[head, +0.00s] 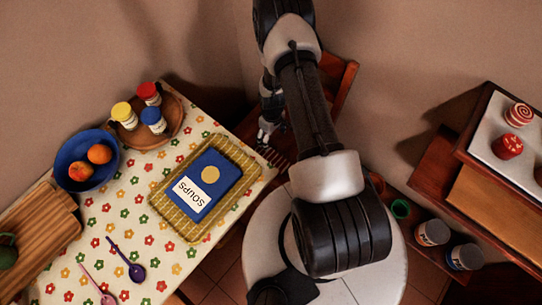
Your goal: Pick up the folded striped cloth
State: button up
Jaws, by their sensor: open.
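A small dark-and-light striped patch, which looks like the folded striped cloth (273,156), lies on a reddish wooden surface just right of the table's corner. My arm partly covers that area, so its full outline is hidden. My gripper (266,136) is small in the head view, just above the striped patch in the picture. It is open with nothing seen between its fingers. I cannot tell its height over the cloth.
A flowered table (150,218) holds a woven tray (162,208) with a blue soups book (213,172), a blue fruit bowl (68,160), jars on a round wooden tray (166,136), spoons and a cutting board (45,222). A wooden chair (345,75) stands behind my arm. Cans (432,233) stand right.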

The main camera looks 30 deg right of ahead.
jog(key=b, duration=0.4)
send_near(271, 155)
jog(key=f, duration=0.5)
jog(key=shift+w+d+f, duration=0.1)
jog(key=shift+d+f, duration=0.05)
jog(key=shift+d, duration=0.1)
jog(key=shift+a+f+b, duration=0.2)
jog(key=shift+f+b, duration=1.2)
jog(key=shift+f, duration=1.25)
jog(key=c, duration=1.2)
jog(key=shift+r, duration=0.15)
